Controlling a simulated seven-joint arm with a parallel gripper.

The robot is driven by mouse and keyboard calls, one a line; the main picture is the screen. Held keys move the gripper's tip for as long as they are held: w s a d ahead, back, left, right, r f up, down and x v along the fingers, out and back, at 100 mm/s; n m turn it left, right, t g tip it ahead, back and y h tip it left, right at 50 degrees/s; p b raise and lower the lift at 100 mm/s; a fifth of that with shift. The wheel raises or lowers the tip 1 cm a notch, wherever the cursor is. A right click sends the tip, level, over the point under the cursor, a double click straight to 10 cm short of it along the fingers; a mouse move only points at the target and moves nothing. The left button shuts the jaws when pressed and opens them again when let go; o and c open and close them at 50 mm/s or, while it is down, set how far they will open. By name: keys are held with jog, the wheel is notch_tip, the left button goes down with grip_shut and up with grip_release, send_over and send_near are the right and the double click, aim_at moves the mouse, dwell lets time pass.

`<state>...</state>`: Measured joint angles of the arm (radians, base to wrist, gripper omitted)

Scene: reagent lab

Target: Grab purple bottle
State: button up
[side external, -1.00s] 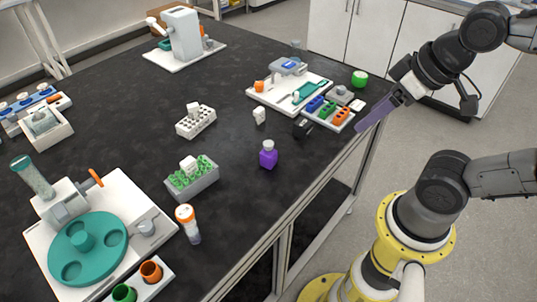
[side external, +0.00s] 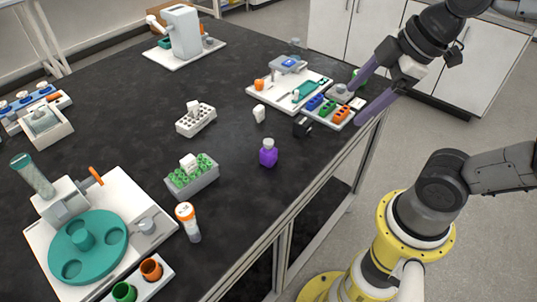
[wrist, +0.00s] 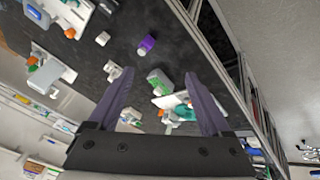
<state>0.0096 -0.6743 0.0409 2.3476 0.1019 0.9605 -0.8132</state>
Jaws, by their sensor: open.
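The purple bottle (side external: 268,153) with a pale cap stands upright on the black table, near its front edge, in the side view. It also shows in the wrist view (wrist: 147,44), beyond the fingertips. My gripper (side external: 357,106) is open and empty at the right end of the table, apart from the bottle and to its upper right. Its two purple-grey fingers are spread wide in the wrist view (wrist: 160,80).
A white tray (side external: 262,98) and a rack of coloured blocks (side external: 328,110) lie close to my gripper. A small black object (side external: 301,127) sits between them and the bottle. Bare table surrounds the bottle.

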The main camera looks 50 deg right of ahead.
jog(key=w+n+g+y, duration=0.1)
jog(key=w+n, duration=0.5)
jog(key=w, duration=0.1)
jog(key=n+g+y, duration=0.2)
jog(key=n+g, duration=0.1)
jog(key=n, duration=0.2)
send_over(268, 153)
jog(key=d, duration=0.4)
notch_tip(268, 153, down, 7)
jog(key=shift+m+g+y, duration=0.3)
jog(key=shift+m+g, duration=0.1)
jog(key=shift+g, duration=0.5)
jog(key=a+f, duration=0.1)
jog(key=f, duration=1.2)
jog(key=w+a+f, duration=0.1)
jog(key=f, duration=0.5)
jog(key=shift+a+f, duration=0.3)
jog(key=shift+a, duration=0.05)
grip_shut()
